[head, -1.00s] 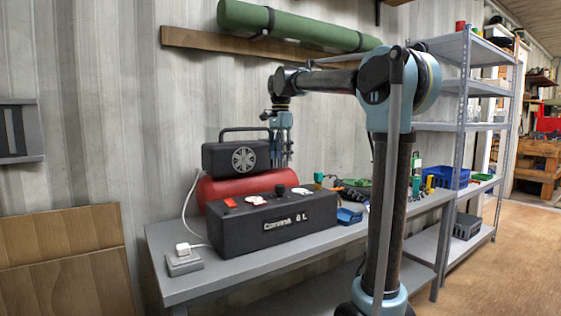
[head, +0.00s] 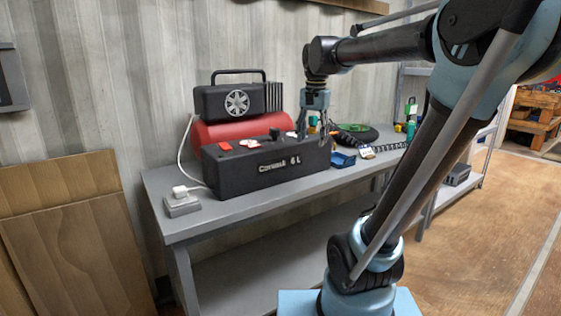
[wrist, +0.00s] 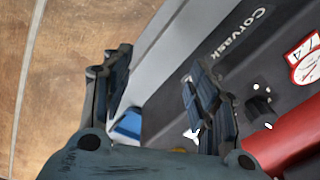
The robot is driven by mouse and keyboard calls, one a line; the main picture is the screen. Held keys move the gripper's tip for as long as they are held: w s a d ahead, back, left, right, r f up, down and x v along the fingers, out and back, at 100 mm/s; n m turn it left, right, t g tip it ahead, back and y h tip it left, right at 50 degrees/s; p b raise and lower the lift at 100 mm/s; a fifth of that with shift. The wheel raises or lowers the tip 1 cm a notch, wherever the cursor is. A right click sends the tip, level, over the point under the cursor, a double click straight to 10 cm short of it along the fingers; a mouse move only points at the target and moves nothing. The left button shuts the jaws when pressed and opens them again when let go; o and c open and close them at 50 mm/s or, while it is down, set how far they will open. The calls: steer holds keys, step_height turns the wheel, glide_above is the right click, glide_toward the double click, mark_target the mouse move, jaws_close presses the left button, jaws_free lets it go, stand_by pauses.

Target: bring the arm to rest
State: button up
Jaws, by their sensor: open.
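My arm reaches in from the right in the head view, bent at its elbow with the gripper hanging down. My gripper (head: 313,130) is open, its fingers pointing down near the right end of the black compressor box (head: 265,168). In the wrist view the two fingers (wrist: 160,68) stand apart with nothing between them. The box lettering shows beside the right finger there. I cannot tell how close the fingers are to the box.
The compressor, with a red tank (head: 212,133), stands on a grey workbench (head: 245,207). A blue tray (head: 343,160) and a coiled black cable (head: 385,148) lie to its right. A white plug on a grey block (head: 181,206) sits at the left. Open floor (head: 480,220) lies at right.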

steer(key=s+d+f+n, duration=0.3)
steer(key=s+f, duration=0.6)
steer(key=f, duration=0.3)
steer(key=s+d+f+n+t, duration=0.1)
steer(key=s+d+f+n, duration=0.2)
steer(key=s+f, duration=0.6)
step_height(320, 180, down, 4)
steer(key=d, duration=0.2)
steer(key=shift+s+d+r, duration=0.2)
steer(key=shift+s+d, duration=0.1)
steer(key=shift+s, duration=0.05)
steer(key=shift+w, duration=0.1)
steer(key=shift+w+f, duration=0.2)
steer(key=shift+w, duration=0.15)
